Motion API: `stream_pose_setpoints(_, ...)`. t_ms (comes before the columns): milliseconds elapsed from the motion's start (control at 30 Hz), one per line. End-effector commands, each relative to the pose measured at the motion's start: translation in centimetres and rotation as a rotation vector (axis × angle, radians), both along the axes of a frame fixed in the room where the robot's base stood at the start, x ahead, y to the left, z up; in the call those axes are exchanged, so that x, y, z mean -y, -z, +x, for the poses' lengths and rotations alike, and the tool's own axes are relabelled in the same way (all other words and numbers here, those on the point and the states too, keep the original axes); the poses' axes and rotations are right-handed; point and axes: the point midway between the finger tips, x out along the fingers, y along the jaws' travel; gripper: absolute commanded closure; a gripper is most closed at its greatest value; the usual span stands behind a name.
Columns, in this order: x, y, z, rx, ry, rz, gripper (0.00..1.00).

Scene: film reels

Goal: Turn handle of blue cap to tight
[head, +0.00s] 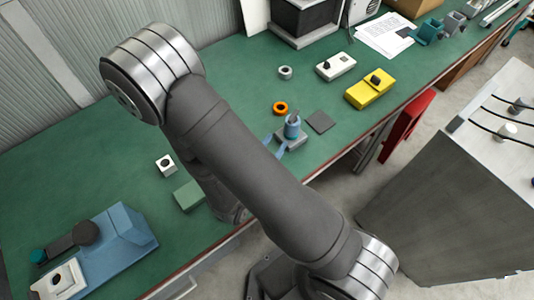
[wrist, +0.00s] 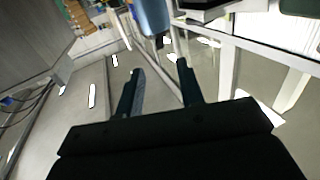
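The blue cap (head: 292,128) stands upright on a small grey block (head: 290,139) near the front edge of the green bench, with a greyish piece on its top. In the wrist view the blue cap (wrist: 152,16) is partly visible at the top edge, beyond the fingertips. My gripper (wrist: 160,66) is open, with nothing between its two dark fingers. In the head view my arm hides most of the gripper. Two thin blue tips stick out past the arm just left of the cap and look like its fingers. I cannot tell whether they touch the cap.
An orange ring (head: 280,108) lies behind the cap and a dark flat square (head: 320,122) to its right. A yellow box (head: 370,92) and a white box (head: 336,67) stand farther right. A green block (head: 188,196) and a blue machine (head: 105,250) are at left.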

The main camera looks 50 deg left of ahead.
Motion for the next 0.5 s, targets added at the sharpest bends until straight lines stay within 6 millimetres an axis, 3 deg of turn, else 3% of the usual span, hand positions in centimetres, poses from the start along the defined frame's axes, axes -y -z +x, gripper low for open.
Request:
stream_pose_setpoints(233,0.9,0.0,-2.5,0.0,-0.003,0.0,0.65)
stream_pose_setpoints(500,1.3,0.0,-3.2,0.0,0.0,0.001,0.65)
